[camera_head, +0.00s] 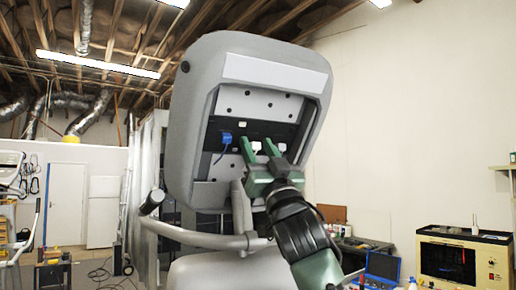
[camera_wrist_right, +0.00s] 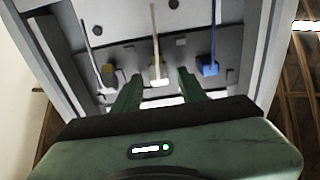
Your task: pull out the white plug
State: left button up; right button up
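The back of a grey console (camera_head: 190,120) has a recessed panel with a row of plugs. A white plug (camera_head: 256,148) sits in the middle of the row; in the right wrist view it (camera_wrist_right: 157,74) has a pale cable running up from it. My right gripper (camera_head: 257,142) is at the panel with its green fingers apart, one on each side of this plug. In the wrist view the fingers (camera_wrist_right: 159,77) show gaps to the plug; I cannot tell how deep they reach. My left gripper is not in view.
A blue plug (camera_head: 226,138) sits left of the fingers, and another pale plug (camera_head: 282,147) sits right of them, both close. The panel's side walls frame the recess. A grey handlebar (camera_head: 205,239) runs below. A workbench with a black-fronted box (camera_head: 447,262) stands at right.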

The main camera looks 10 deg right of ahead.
jog(key=b+v, duration=0.5)
jog(key=v, duration=0.2)
jog(key=shift+s+f, duration=0.3)
jog(key=shift+d, duration=0.1)
